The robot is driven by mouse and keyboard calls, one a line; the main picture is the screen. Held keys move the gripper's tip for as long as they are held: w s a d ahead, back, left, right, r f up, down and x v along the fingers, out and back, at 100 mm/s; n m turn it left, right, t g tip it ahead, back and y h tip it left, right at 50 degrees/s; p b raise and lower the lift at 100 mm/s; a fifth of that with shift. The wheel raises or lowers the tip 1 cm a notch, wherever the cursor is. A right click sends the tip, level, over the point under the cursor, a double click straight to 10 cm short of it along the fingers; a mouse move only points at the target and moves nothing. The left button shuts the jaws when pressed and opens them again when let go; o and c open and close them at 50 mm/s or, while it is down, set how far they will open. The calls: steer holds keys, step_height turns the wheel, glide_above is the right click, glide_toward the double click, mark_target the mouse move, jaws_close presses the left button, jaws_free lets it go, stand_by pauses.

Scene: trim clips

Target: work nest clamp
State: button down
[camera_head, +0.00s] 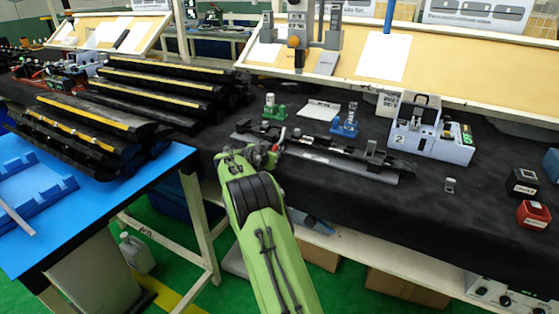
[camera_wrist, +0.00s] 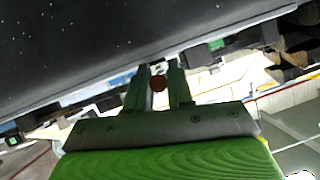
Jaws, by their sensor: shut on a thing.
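The long dark work nest (camera_head: 330,155) lies along the front of the black-covered bench. A red ball knob (camera_head: 276,148), which looks like a clamp handle's end, is at its left front. My gripper (camera_head: 268,154) reaches up from below to this knob. In the wrist view my gripper (camera_wrist: 159,76) has its two fingers close around the red knob (camera_wrist: 158,84). The rest of the handle and any clamp arm are hidden. A green upright clamp (camera_head: 273,108) and a blue one (camera_head: 346,121) stand behind the nest.
A grey-white box marked 2 (camera_head: 456,153) stands at the right, with a small metal clip (camera_head: 450,186) before it. Red (camera_head: 533,215) and black (camera_head: 522,183) boxes sit farther right.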

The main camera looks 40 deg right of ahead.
steer(key=shift+f, duration=0.15)
stand_by(0.3)
steer(key=c, duration=1.1)
jaws_free()
steer(key=p+v, duration=0.1)
steer(key=v, duration=1.4)
steer(key=shift+s+a, duration=0.25)
steer(key=shift+a, duration=0.1)
